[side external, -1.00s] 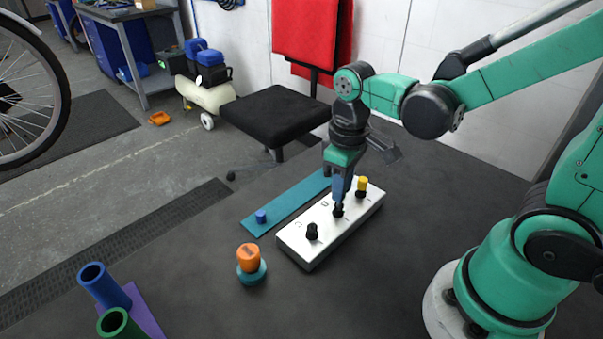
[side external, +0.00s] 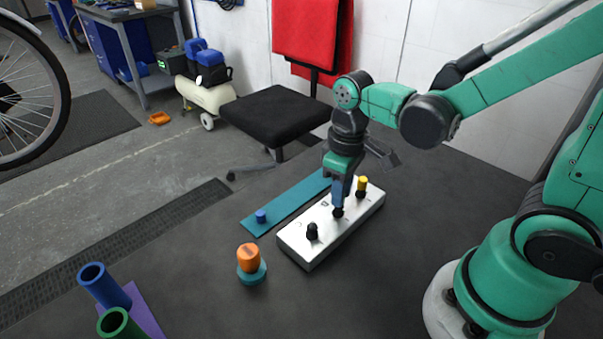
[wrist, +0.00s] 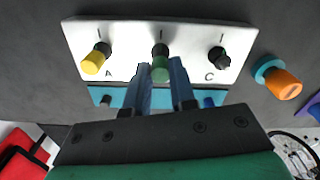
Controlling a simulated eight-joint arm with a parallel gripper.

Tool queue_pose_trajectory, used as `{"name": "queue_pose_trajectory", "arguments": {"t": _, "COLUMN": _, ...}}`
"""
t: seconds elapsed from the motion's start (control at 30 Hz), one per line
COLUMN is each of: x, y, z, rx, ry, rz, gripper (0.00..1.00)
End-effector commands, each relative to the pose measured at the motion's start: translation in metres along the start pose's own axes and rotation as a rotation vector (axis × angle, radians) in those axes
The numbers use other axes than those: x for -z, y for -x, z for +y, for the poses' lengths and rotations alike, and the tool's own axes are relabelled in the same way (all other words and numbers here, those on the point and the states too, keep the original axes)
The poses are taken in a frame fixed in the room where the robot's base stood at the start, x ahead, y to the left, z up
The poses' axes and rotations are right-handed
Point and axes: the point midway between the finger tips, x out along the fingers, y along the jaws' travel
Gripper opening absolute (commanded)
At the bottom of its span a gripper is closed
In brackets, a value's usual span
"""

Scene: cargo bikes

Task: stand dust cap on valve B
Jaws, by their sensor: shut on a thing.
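The white valve block (side external: 300,247) lies on the dark bench, with three black valves in a row. The wrist view shows the letters A and C; the middle letter is hidden. A yellow cap (wrist: 92,64) stands on valve A. Valve C (wrist: 219,57) shows only black. My gripper (wrist: 160,64) is shut on a green dust cap (wrist: 160,71), which lines up with the middle valve (wrist: 160,49). Whether the cap is fully seated I cannot tell. In the side view my gripper (side external: 338,205) points down at the middle valve and hides the cap.
A teal strip (side external: 285,205) with a small blue cap (side external: 261,216) lies behind the block. An orange-topped item on a teal base (side external: 248,258) stands front left of it. Blue (side external: 104,286) and green (side external: 118,325) tubes stand at the lower left.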

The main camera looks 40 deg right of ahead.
Motion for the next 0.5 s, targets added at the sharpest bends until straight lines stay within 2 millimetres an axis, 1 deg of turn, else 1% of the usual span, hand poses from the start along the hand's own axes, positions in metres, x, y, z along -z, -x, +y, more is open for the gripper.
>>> {"name": "queue_pose_trajectory", "arguments": {"t": 0.5, "x": -0.0002, "y": -0.0072, "z": 0.0, "rx": 0.0, "ry": 0.0, "rz": 0.0, "gripper": 0.0}}
